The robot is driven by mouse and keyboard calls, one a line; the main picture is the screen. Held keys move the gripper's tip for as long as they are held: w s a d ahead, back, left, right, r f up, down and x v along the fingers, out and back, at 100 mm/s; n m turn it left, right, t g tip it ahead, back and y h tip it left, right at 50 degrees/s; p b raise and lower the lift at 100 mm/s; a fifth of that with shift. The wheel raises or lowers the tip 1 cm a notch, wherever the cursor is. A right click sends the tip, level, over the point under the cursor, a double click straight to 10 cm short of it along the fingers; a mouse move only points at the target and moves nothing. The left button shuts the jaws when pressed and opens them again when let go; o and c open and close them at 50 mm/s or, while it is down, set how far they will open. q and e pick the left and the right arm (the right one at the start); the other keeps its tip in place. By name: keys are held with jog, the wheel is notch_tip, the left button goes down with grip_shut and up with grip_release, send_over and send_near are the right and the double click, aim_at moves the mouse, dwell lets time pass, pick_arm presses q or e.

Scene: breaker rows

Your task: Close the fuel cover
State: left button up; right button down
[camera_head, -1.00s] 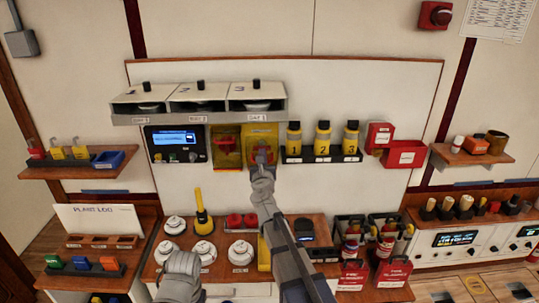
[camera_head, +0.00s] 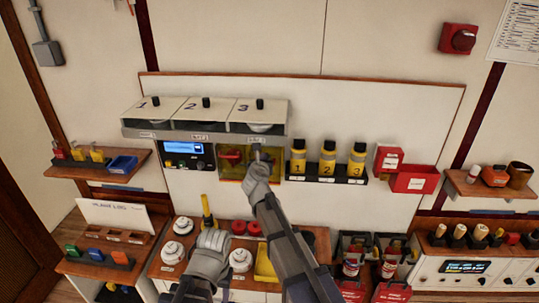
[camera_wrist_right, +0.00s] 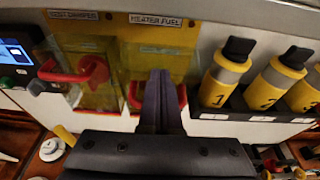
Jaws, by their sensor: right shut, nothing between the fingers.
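The fuel cover (camera_wrist_right: 146,62) is a see-through yellow panel under the HEATER FUEL label, right of a similar cover in the right wrist view. It appears to lie about flat over its box, with a red handle (camera_wrist_right: 182,94) partly behind my fingers. In the head view the fuel station (camera_head: 276,168) is mostly behind my right arm. My right gripper (camera_head: 258,155) is shut and empty, fingers upright at the cover's lower part; I cannot tell whether they touch it. My left gripper (camera_head: 210,240) is low, over the bench, its fingers not clear.
A neighbouring yellow cover with a red handle (camera_wrist_right: 92,72) is close on the left. Yellow numbered bottles (camera_head: 328,158) stand in a black rack on the right. A grey shelf with white boxes (camera_head: 206,110) overhangs above. White round knobs (camera_head: 183,225) sit on the bench below.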

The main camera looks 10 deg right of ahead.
pick_arm(q)
jog(key=shift+r+p, duration=0.7)
jog(key=shift+r, duration=0.25)
pick_arm(e)
jog(key=shift+w+d+r+g, duration=0.15)
jog(key=shift+w+r+g, duration=0.1)
jog(key=shift+w+g, duration=0.2)
jog(key=shift+w, duration=0.1)
pick_arm(q)
jog(key=shift+r, duration=0.1)
